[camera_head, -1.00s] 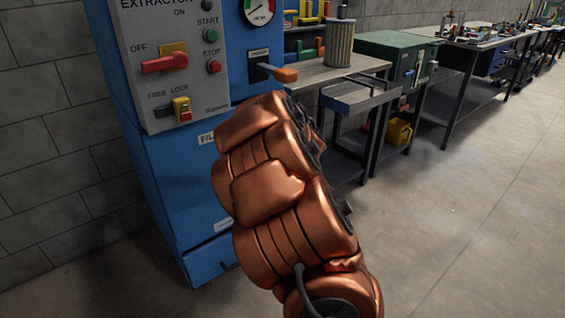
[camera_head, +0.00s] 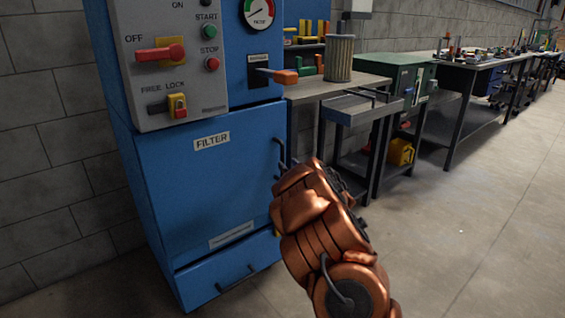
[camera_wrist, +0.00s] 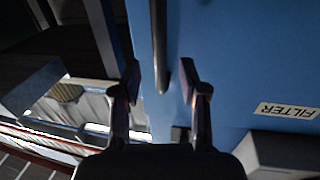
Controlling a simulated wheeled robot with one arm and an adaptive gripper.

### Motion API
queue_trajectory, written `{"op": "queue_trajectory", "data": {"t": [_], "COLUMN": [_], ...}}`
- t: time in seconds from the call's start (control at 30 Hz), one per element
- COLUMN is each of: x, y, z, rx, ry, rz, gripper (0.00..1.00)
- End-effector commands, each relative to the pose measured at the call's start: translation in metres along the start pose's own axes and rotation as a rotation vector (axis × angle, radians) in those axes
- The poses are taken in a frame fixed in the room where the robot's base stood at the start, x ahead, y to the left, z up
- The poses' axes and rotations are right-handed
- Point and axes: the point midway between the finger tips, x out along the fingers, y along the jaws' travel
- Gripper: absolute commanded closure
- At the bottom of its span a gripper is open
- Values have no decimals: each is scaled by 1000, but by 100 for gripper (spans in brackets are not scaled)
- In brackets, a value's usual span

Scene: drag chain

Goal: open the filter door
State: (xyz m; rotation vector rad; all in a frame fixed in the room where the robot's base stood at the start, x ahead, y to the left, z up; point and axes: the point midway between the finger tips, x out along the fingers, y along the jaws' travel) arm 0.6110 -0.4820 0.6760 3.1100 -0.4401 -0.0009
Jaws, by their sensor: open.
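The blue filter door (camera_head: 215,185) with its FILTER label is closed on the front of the blue cabinet. Its dark bar handle (camera_head: 279,158) is at the door's right edge, partly hidden by my copper arm. In the wrist view the handle (camera_wrist: 159,45) runs down from the top and ends between my gripper's fingers. My gripper (camera_wrist: 161,82) is open, one finger on each side of the handle, with a gap on both sides. The FILTER label (camera_wrist: 287,111) shows upside down at the right of the wrist view. The arm hides my gripper in the head view.
The control panel (camera_head: 170,62) with a red switch sits above the door. An orange-tipped lever (camera_head: 285,76) sticks out at upper right. A drawer (camera_head: 225,275) lies below. A bench (camera_head: 345,82) with a filter cartridge (camera_head: 339,58) stands right; open floor is in front.

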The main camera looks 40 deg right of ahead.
Motion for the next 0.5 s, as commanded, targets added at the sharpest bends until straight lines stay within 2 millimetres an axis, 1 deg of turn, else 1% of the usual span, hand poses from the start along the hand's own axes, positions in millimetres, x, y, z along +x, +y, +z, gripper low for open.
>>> {"op": "queue_trajectory", "data": {"t": [0.1,0.3,0.5], "x": [13,32,46], "y": [-1,0,0], "z": [1,0,0], "rx": [-2,-1,-2], "ry": [2,4,2], "rz": [-3,-1,0], "gripper": [57,57,57]}}
